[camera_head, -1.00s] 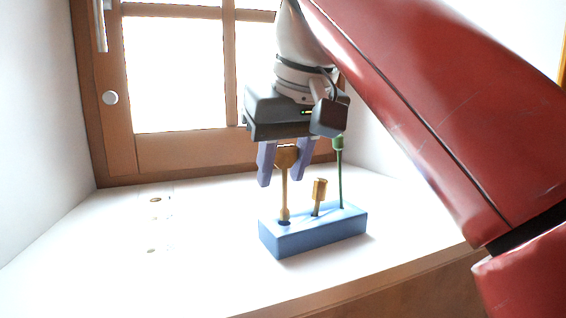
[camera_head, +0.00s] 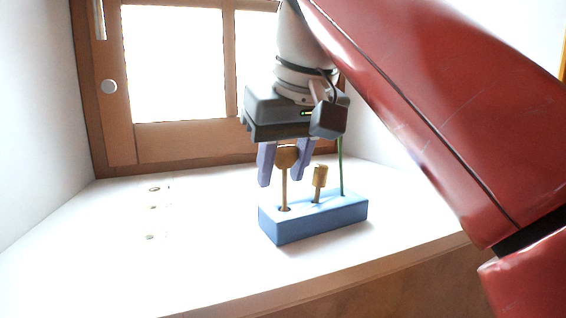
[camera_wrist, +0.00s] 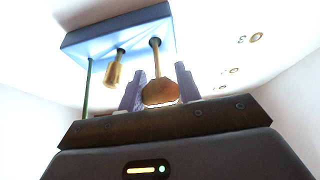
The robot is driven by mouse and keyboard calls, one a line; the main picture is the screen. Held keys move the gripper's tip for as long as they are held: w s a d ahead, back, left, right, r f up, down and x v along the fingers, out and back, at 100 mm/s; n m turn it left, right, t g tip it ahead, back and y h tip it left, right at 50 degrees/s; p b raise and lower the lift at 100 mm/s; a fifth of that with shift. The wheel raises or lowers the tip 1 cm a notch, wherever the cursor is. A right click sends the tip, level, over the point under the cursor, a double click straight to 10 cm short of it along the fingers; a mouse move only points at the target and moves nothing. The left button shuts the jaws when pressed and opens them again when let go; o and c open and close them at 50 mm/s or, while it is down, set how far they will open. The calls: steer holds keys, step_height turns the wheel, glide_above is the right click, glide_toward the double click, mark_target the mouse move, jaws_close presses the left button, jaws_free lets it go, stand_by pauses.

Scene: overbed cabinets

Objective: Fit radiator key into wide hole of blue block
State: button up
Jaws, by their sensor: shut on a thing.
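The brass radiator key (camera_head: 284,190) stands upright with its wide head between my gripper's purple fingers; it also shows in the wrist view (camera_wrist: 159,92). My gripper (camera_head: 282,181) is shut on that head, above the left end of the blue block (camera_head: 320,221). The key's shaft goes down into the block's left hole, and its thicker lower end is hidden inside. How deep it sits cannot be told. The block also shows in the wrist view (camera_wrist: 115,32).
A brass piece with a blocky head (camera_head: 319,177) stands in the block's middle hole, close to my right finger. A thin green tool (camera_head: 341,170) stands in the right hole.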

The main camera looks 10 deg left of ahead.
steer(key=shift+f+b, duration=0.4)
steer(key=shift+f, duration=0.15)
steer(key=o, duration=1.2)
steer(key=shift+c, duration=0.2)
steer(key=shift+r, duration=0.15)
steer(key=p+v, duration=0.4)
steer(key=v, duration=0.3)
steer(key=shift+r, duration=0.25)
steer(key=shift+s+d, duration=0.1)
